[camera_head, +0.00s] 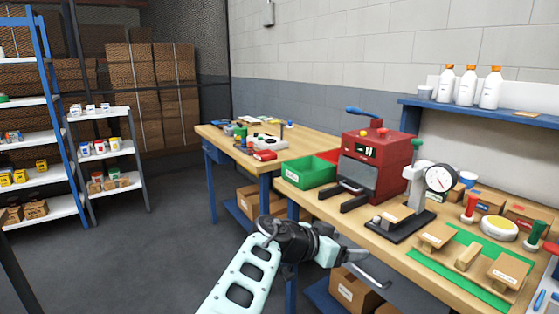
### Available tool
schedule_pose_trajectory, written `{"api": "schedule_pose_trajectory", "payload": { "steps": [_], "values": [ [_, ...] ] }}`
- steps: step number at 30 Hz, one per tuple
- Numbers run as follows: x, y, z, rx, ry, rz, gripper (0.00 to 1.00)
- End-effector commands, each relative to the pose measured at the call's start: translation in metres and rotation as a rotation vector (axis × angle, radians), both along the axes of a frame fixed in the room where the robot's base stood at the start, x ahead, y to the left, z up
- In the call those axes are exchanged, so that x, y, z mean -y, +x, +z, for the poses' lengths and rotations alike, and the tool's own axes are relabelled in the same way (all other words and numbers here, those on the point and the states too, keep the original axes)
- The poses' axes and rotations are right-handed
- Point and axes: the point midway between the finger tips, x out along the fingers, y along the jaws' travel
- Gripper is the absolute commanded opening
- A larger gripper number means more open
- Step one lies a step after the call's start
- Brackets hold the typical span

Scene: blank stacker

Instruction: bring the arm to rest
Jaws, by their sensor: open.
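My gripper (365,265) is at the lower middle of the head view, at the end of my pale green arm. It points right, in front of the near edge of the workbench (398,259). Its thin fingers are apart and I see nothing between them. It looks clear of the objects on the bench top, though its exact distance from the bench edge is hard to tell.
The bench holds a red machine (376,163), a dial gauge on a stand (438,180), a green bin (308,171) and wooden blocks on a green mat (430,268). Cardboard boxes (355,291) sit below. Open floor (160,245) lies left, before the shelves (105,155).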

Motion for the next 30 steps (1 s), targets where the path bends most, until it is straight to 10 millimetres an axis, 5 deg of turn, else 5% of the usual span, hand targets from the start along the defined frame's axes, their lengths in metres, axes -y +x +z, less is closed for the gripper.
{"api": "schedule_pose_trajectory", "payload": {
  "steps": [8,16,23,30],
  "values": [
    [0.046,-0.018,-0.034,-0.219,0.081,-0.076,0.75],
    [0.079,-0.071,-0.082,-0.593,0.265,-0.099,0.75],
    [0.059,-0.146,-0.094,-0.979,0.526,0.087,0.75],
    [0.015,-0.209,-0.047,-1.209,0.716,0.497,0.75]
  ]
}}
